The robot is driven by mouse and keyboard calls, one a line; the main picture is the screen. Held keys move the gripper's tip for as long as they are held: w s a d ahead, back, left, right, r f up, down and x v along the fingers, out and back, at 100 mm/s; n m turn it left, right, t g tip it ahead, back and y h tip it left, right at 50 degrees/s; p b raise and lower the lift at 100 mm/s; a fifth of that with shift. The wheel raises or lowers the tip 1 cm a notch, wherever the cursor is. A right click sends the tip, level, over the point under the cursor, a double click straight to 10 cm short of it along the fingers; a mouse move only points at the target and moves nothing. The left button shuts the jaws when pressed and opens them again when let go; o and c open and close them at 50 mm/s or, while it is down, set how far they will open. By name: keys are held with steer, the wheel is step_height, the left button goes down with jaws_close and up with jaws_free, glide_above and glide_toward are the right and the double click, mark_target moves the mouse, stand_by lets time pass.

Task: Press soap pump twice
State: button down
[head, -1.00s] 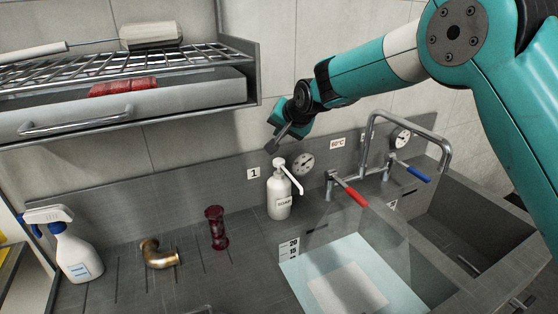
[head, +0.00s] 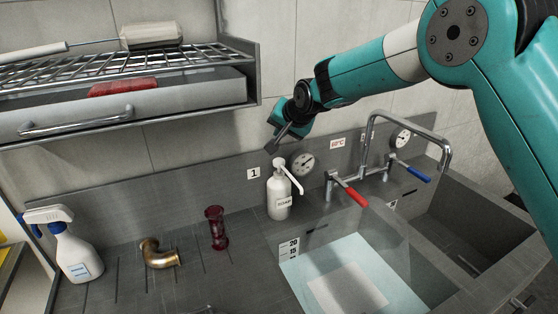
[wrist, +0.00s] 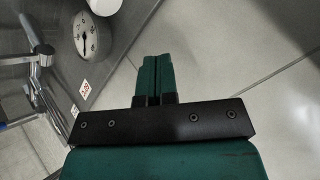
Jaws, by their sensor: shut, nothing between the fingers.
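The soap pump (head: 279,199) is a white bottle labelled SOAP, upright on the grey counter against the back panel. Its white nozzle slants down to the right toward the sink. My gripper (head: 271,148) is just above the pump head, pointing down and a little left, with its fingers shut and empty. I cannot tell whether the fingertips touch the pump head. In the wrist view the shut gripper (wrist: 154,62) shows as two green fingers side by side, and a white rounded part, likely the soap pump (wrist: 98,3), is cut off at the top edge.
A gauge (head: 302,163) is behind the pump. A tap with a red lever (head: 355,197) and a water-filled basin (head: 345,270) are to the right. A dark red glass piece (head: 216,228), a brass elbow (head: 159,254) and a spray bottle (head: 75,250) stand left. A rack (head: 120,65) hangs upper left.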

steer(key=s+d+r+n+g, duration=0.1)
steer(key=s+d+n+g, duration=0.1)
steer(key=s, duration=1.2)
steer(key=s+d+r+n+g+b, duration=0.1)
steer(key=s+d+n+g, duration=0.2)
steer(key=s, duration=1.2)
steer(key=s+d+r+n+g, duration=0.1)
steer(key=s+d+n+g, duration=0.2)
steer(key=s, duration=1.2)
steer(key=d+n, duration=0.2)
steer(key=d, duration=0.2)
steer(key=shift+s+n+b, duration=0.2)
steer(key=shift+n+b, duration=0.1)
steer(key=shift+b, duration=0.1)
